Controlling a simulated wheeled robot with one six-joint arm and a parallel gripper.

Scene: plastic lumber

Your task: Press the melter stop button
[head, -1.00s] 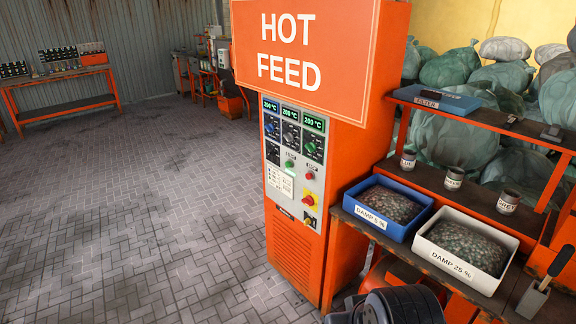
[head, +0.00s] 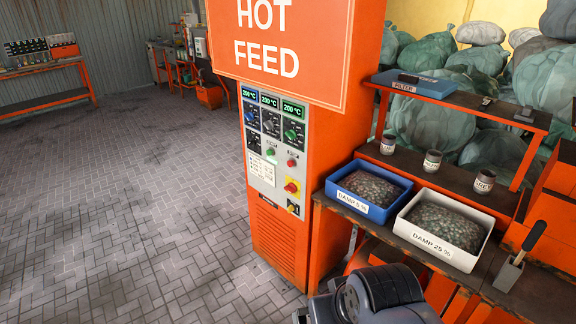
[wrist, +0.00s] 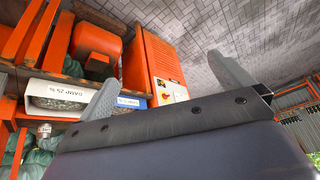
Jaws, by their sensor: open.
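The orange melter cabinet (head: 278,240) stands in the middle of the head view under a HOT FEED sign (head: 268,45). Its grey panel carries a small round red button (head: 292,163), right of a green button (head: 271,152). A larger red knob on a yellow plate (head: 292,187) sits below, and a dark switch (head: 293,208) under that. Button labels are too small to read. In the wrist view my gripper (wrist: 165,84) is open and empty, its grey fingers spread. The panel shows beyond and between them, with the yellow plate (wrist: 165,98) visible.
Right of the cabinet, a bench holds a blue tray (head: 394,208) and a white tray (head: 404,230) of flakes. A shelf (head: 455,97) overhangs the bench. The brick floor (head: 130,220) at left is clear.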

